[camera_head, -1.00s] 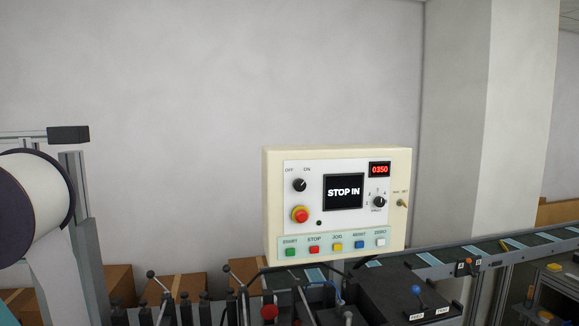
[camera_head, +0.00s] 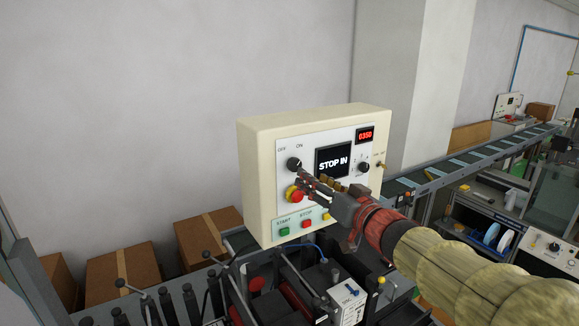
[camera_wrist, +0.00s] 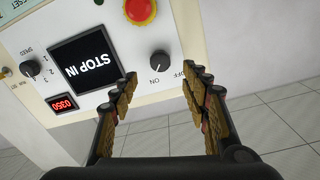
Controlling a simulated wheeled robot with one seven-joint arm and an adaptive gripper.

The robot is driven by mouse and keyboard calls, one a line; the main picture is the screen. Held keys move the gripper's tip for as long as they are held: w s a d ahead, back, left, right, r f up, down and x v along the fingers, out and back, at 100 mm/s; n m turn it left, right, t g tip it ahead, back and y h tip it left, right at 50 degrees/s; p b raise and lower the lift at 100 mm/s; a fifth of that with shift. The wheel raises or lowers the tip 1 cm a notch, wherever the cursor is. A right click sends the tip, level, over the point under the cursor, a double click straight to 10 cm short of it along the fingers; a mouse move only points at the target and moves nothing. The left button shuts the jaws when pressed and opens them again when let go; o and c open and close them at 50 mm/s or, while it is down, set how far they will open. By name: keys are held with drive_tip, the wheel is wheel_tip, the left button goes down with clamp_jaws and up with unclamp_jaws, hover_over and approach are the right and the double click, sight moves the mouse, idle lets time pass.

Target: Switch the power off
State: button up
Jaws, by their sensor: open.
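The control panel (camera_head: 258,140) is a cream box with a white face. Its black OFF/ON power knob (camera_head: 294,164) sits at the upper left, above the red emergency button (camera_head: 294,193). My gripper (camera_head: 303,177) is in front of the panel, its fingertips close to the knob. In the wrist view my gripper (camera_wrist: 165,85) is open and empty, with the knob (camera_wrist: 160,62) just beyond and between the fingertips. I cannot tell whether they touch it. The knob's pointer seems turned toward ON. The screen (camera_head: 332,161) reads "STOP IN".
A red display (camera_head: 365,135) reads 0350. A speed knob (camera_head: 363,167) is at the panel's right. START (camera_head: 284,231) and STOP (camera_head: 308,223) buttons line the bottom; my arm hides others. Machinery with levers (camera_head: 300,285) lies below. A conveyor (camera_head: 460,165) runs off right.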

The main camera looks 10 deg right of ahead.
sight(296, 167)
drive_tip(key=x, duration=0.8)
drive_tip(key=shift+a+p, duration=0.1)
drive_tip(key=shift+p, duration=0.2)
drive_tip(key=shift+c, duration=1.2)
drive_tip(key=c, duration=0.9)
